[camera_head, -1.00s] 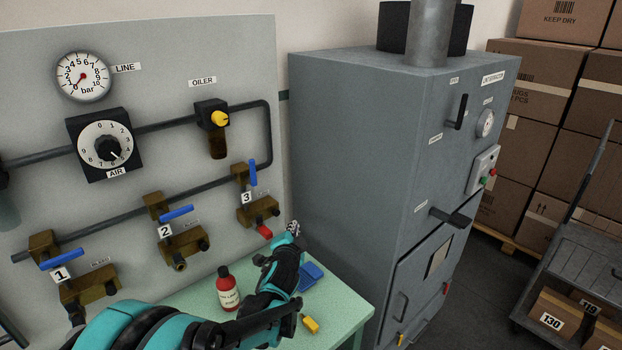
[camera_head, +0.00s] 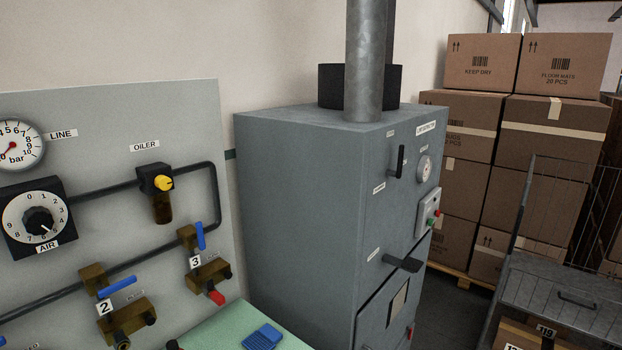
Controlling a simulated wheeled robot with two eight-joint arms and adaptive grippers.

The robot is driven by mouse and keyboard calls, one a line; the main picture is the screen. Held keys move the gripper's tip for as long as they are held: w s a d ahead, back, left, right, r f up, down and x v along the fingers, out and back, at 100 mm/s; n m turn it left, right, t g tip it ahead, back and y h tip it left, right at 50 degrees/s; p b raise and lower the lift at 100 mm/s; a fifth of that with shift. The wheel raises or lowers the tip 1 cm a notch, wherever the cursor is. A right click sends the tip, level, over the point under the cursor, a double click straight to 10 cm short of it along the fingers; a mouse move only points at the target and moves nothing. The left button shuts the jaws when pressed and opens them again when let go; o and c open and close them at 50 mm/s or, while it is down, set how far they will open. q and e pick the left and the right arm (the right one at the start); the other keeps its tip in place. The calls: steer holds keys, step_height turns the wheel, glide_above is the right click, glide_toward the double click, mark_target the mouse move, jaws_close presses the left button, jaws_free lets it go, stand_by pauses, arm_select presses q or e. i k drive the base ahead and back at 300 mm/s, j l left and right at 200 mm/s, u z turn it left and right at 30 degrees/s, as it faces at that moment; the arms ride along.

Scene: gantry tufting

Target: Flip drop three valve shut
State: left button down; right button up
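The drop three valve (camera_head: 209,274) is a brass fitting on the grey panel, marked with a "3" plate and with a red piece at its lower end. Its blue lever (camera_head: 200,236) stands nearly upright. The drop two valve (camera_head: 121,314) is to its left, and its blue lever (camera_head: 117,286) lies nearly level, slanting slightly up to the right. Neither of my grippers is in view, and nothing touches the drop three lever.
A green table (camera_head: 215,328) is below valve three, with a blue object (camera_head: 262,337) on it. A grey oven-like cabinet (camera_head: 290,200) stands close right of the panel. Stacked boxes (camera_head: 470,130) and a cart (camera_head: 550,295) are further right.

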mark_target(200, 242)
steer(key=u, duration=1.05)
